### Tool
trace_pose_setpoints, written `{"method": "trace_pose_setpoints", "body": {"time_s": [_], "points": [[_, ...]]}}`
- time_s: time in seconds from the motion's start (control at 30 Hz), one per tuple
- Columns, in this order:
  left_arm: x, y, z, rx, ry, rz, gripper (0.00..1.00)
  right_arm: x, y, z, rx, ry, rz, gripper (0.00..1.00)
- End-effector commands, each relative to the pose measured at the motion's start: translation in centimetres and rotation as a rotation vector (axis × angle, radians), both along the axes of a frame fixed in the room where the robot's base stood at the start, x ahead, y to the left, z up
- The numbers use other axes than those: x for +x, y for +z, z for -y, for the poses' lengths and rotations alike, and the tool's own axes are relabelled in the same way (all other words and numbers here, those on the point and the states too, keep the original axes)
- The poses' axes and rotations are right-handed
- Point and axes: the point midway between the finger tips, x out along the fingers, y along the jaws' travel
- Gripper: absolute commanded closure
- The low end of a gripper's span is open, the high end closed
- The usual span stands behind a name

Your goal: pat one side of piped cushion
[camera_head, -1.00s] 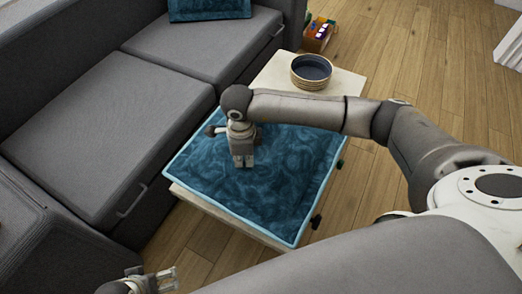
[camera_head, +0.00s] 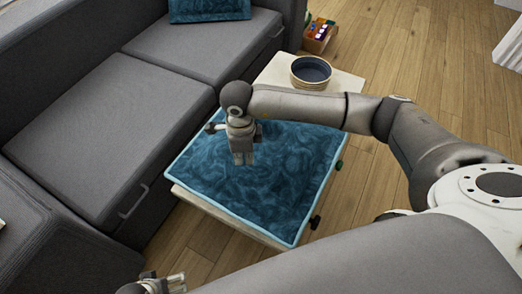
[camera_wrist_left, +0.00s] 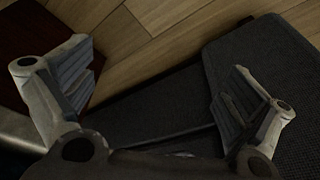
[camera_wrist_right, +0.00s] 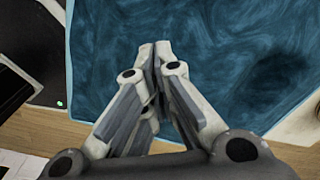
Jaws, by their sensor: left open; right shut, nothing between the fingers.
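The piped cushion (camera_head: 285,195), teal with a light blue edge, lies flat on a low pale table. It also fills much of the right wrist view (camera_wrist_right: 235,60). My right gripper (camera_head: 243,162) points down over the cushion's left-middle part, its fingers closed together and empty. In the right wrist view its fingertips (camera_wrist_right: 160,48) show against the teal cloth; I cannot tell whether a gap remains. My left gripper (camera_head: 177,283) is at the bottom edge of the head view, away from the cushion. The left wrist view shows its fingers spread and empty (camera_wrist_left: 160,95).
A grey sofa (camera_head: 110,115) runs along the left, with another teal cushion (camera_head: 210,9) on it. A dark round bowl (camera_head: 311,72) stands on the pale table (camera_head: 350,88) behind the piped cushion. A box of small items (camera_head: 318,40) is farther back.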

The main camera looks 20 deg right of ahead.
Motion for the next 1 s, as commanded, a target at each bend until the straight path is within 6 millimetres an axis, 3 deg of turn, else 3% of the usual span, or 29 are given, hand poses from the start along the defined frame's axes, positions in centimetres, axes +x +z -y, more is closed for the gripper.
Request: {"method": "trace_pose_setpoints", "body": {"time_s": [1.0], "points": [[-4.4,-9.0,-0.5,0.005,-0.010,-0.057,0.00,0.0,4.7,0.0,0.001,0.000,0.001,1.00]]}}
